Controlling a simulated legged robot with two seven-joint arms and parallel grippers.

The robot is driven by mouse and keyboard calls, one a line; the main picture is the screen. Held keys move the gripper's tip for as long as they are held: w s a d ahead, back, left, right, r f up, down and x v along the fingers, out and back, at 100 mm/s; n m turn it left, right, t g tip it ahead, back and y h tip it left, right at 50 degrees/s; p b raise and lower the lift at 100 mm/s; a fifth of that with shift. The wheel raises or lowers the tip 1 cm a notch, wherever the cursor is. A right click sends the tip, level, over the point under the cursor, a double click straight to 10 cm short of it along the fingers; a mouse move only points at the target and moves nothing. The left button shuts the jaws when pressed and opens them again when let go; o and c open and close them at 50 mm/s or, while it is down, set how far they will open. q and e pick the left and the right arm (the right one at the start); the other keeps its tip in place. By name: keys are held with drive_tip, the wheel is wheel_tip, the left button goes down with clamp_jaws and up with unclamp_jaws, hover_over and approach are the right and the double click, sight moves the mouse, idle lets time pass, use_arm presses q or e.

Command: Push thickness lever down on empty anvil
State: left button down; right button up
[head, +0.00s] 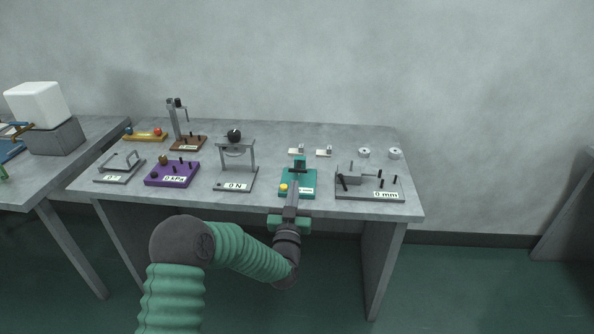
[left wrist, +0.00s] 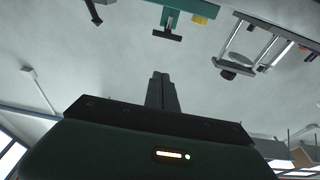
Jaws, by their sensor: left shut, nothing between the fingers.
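The teal thickness gauge (head: 309,178) stands near the front edge of the table, with a yellow knob, an upright post and a partly covered mm label. Its dark lever (head: 298,170) crosses the post; a teal post with a dark crossbar (left wrist: 167,36) shows at the top of the left wrist view. The anvil is too small to make out. My left gripper (head: 294,192) is shut and empty, in front of the gauge and overlapping its lower part in the head view. Its fingers (left wrist: 161,90) are together below the crossbar in the left wrist view, apart from it.
A grey stand marked 0 N (head: 238,185) is left of the gauge, and a grey device marked 0 mm (head: 370,190) is right. Small metal pieces (head: 364,153) lie behind. A purple 0 kPa device (head: 172,174) is farther left. The table's front right (head: 405,213) is clear.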

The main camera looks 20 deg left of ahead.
sight(296, 170)
use_arm(q)
drive_tip(key=shift+w+a+f+b, duration=0.3)
drive_tip(key=shift+w+a, duration=0.15)
drive_tip(key=shift+w, duration=1.05)
drive_tip(key=shift+w+a+f+b, duration=0.25)
drive_tip(key=shift+w+a, duration=0.25)
drive_tip(key=shift+w, duration=1.05)
drive_tip(key=shift+w+a+f+b, duration=0.3)
drive_tip(key=shift+w+a, duration=0.15)
drive_tip(key=shift+w, duration=1.05)
